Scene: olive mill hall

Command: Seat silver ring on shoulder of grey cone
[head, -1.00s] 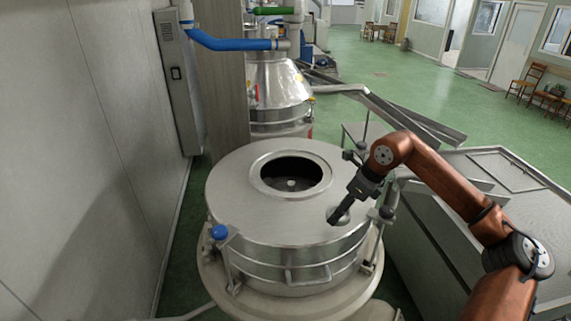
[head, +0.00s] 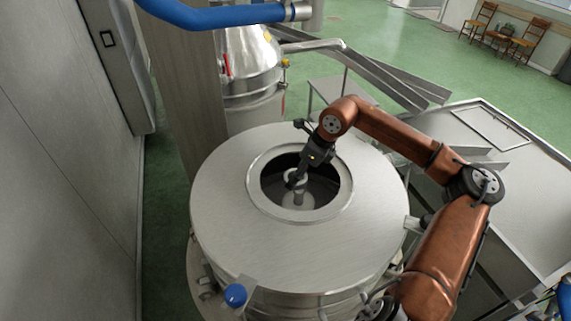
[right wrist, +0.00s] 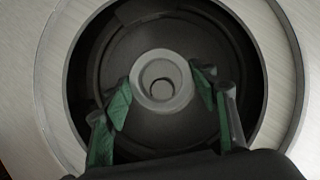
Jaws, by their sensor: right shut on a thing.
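My right gripper (head: 293,182) reaches down into the round opening of the steel drum. It is shut on the silver ring (right wrist: 162,57), a pale ring between the green finger pads in the right wrist view. The grey cone (head: 298,199) stands inside the dark opening, just below the gripper in the head view. In the wrist view the ring hides most of the cone, and a small round shape shows through its hole. I cannot tell whether the ring touches the cone. My left gripper is not in view.
The drum's broad flat lid (head: 240,235) and raised opening rim (head: 262,208) surround the gripper. A blue-capped clamp (head: 235,295) is at the front left. A grey wall (head: 55,200) stands left, a steel trough (head: 500,160) right, another steel vessel (head: 250,70) behind.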

